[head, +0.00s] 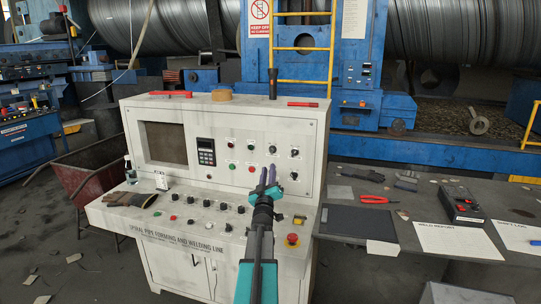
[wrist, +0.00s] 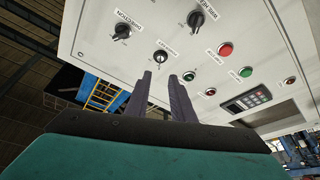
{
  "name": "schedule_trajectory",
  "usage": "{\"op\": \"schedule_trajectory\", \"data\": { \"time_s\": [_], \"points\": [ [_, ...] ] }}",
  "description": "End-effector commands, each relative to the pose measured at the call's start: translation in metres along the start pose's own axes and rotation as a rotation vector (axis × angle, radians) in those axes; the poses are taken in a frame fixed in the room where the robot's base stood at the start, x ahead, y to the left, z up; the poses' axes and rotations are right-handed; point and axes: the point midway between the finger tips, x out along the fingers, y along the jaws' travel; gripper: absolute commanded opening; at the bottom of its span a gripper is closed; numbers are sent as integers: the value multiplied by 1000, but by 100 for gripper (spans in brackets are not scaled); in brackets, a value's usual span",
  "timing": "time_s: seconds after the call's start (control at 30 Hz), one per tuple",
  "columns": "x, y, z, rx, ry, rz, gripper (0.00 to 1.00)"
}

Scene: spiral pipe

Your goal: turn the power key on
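The power key (wrist: 160,57) is a small silver key switch with a dark slot on the pale upright panel, with an upside-down label beside it. In the wrist view it sits just beyond my fingertips, nearer the left one. My gripper (wrist: 168,77) has two dark purple fingers, apart with nothing between them. In the head view my gripper (head: 268,174) points at the right part of the control console (head: 225,115). There the key is hidden or too small to make out near the fingertips. Whether the fingers touch the panel cannot be told.
Black rotary knobs (wrist: 122,31) and a red button (wrist: 225,49) are close to the key. The lower desk carries more knobs and a red emergency stop (head: 292,240). A grey table (head: 430,205) with tools and papers stands at the right.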

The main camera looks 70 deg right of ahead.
Motion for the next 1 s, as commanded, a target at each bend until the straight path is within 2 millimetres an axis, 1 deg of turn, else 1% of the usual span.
{"op": "schedule_trajectory", "data": {
  "time_s": [0.03,0.1,1.0],
  "points": [
    [7,0,-1,0,0,0,22],
    [13,0,-1,0,0,0,22],
    [89,0,-1,0,0,-1,22]
  ]
}}
